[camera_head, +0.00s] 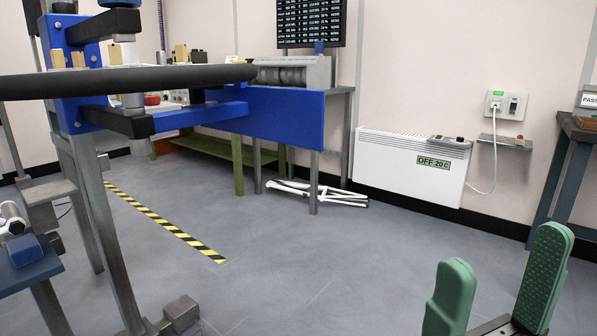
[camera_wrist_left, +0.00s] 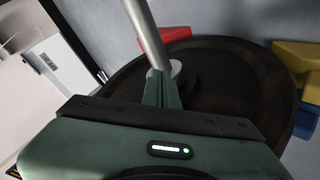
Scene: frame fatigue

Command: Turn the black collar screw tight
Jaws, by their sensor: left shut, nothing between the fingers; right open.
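My right gripper (camera_head: 500,290) stands at the lower right of the head view. Its two green fingers are apart, with nothing between them. My left gripper (camera_wrist_left: 162,90) shows in the left wrist view, its narrow green fingers together and empty. A silver rod (camera_wrist_left: 146,34) and a small grey round piece (camera_wrist_left: 175,68) appear right by its tips; I cannot tell whether they touch. A wide dark disc (camera_wrist_left: 225,85) lies behind the fingers. The blue test rig (camera_head: 285,117) with a black bar (camera_head: 130,80) stands at the left. I cannot make out the black collar screw for certain.
A white heater (camera_head: 410,165) reading OFF 20 C hangs on the back wall. A grey bench (camera_head: 575,135) stands at the right edge. White frame parts (camera_head: 315,193) lie on the floor. The grey floor is open past the striped tape (camera_head: 165,223).

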